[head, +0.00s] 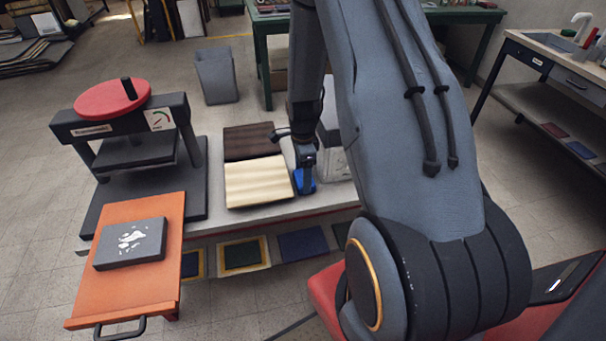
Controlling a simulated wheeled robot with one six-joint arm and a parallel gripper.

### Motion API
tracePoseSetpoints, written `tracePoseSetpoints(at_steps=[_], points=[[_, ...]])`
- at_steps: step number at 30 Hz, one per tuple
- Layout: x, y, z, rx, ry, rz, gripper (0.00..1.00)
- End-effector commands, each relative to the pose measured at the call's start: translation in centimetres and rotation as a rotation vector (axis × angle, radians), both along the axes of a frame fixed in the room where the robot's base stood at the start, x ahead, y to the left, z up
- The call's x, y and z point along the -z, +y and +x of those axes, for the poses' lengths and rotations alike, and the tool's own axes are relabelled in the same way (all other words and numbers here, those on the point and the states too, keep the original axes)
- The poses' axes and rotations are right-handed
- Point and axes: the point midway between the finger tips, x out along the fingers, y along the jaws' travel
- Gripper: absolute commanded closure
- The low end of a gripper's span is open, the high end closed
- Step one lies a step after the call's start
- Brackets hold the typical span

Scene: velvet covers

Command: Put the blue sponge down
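The blue sponge (298,181) is at the tip of my gripper (307,183), low over the grey bench (225,217). Blue shows around the dark finger, and my gripper looks shut on the sponge. The finger hides part of the sponge. I cannot tell whether its underside touches the bench. The cream ribbed pad (257,181) lies just left of the sponge.
A dark brown pad (248,141) lies behind the cream one. At left stands a press with a red wheel (112,98); an orange tray (122,283) in front bears a grey block (130,244). A grey bin (216,76) stands behind. My arm hides the bench's right part.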

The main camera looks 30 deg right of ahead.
Motion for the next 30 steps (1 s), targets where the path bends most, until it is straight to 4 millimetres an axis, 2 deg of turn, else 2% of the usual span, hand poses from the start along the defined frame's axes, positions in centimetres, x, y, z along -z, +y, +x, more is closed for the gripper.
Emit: tracePoseSetpoints(at_steps=[3,4,7,15,20,23,30], points=[[0.4,0.0,0.0,0.000,0.000,0.000,0.55],[0.3,0.0,0.0,0.000,0.000,0.000,0.27],[0.3,0.0,0.0,0.000,0.000,0.000,0.12],[0.2,0.0,0.0,0.000,0.000,0.000,0.12],[-0.5,0.0,0.1,0.000,-0.001,0.000,0.12],[-1.6,0.0,0.2,0.000,-0.004,-0.001,0.12],[-5.6,0.0,0.2,0.000,-0.005,-0.001,0.12]])
